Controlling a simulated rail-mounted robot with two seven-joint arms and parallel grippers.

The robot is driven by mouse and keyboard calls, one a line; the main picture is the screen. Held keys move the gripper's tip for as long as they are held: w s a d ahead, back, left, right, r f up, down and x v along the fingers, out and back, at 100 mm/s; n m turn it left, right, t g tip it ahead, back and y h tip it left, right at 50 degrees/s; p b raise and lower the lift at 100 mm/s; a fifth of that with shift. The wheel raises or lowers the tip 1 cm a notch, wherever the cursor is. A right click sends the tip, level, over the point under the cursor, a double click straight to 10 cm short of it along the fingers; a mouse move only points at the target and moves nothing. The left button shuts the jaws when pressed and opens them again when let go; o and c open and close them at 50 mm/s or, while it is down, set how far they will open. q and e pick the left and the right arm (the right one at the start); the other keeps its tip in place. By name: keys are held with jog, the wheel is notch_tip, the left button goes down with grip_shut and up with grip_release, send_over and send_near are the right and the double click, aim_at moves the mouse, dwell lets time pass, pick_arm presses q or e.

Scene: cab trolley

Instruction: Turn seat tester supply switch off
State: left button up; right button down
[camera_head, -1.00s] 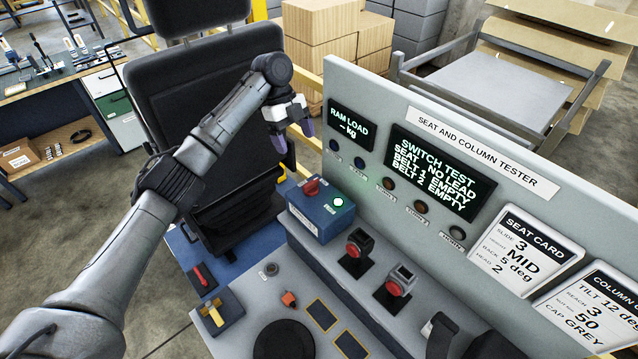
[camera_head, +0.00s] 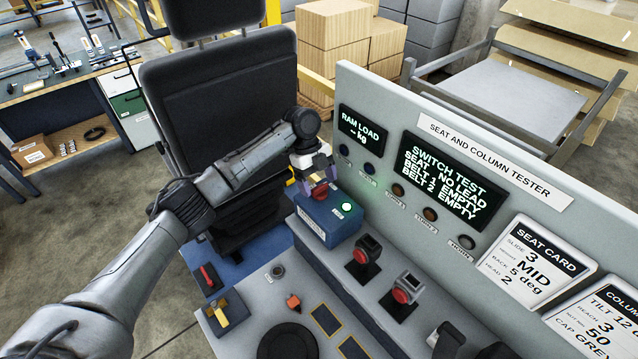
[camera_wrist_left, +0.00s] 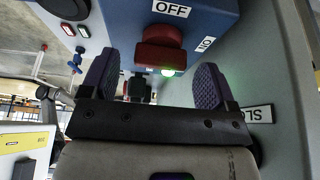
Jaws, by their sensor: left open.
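The supply switch is a red rotary knob (camera_head: 319,190) on a blue box (camera_head: 327,221) at the left end of the tester. A green lamp (camera_head: 346,207) glows beside it on the box. My left gripper (camera_head: 316,176) is at the knob, its purple fingers partly hiding it. In the left wrist view the red knob (camera_wrist_left: 160,50) lies ahead of and between the open fingers (camera_wrist_left: 155,85), with no finger visibly gripping it. An OFF label (camera_wrist_left: 171,9) shows above the knob there, and another label to its right. My right gripper is not in view.
The upright tester panel (camera_head: 480,170) stands close to the right of the gripper. The black seat (camera_head: 225,110) is behind my left arm. Two red-buttoned belt buckles (camera_head: 366,252) and a yellow-handled block (camera_head: 219,311) are on the console in front.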

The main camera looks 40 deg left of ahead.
pick_arm(q)
jog(key=shift+d+f, duration=0.2)
jog(key=shift+f, duration=0.35)
jog(key=shift+r, duration=0.1)
jog(key=c, duration=0.9)
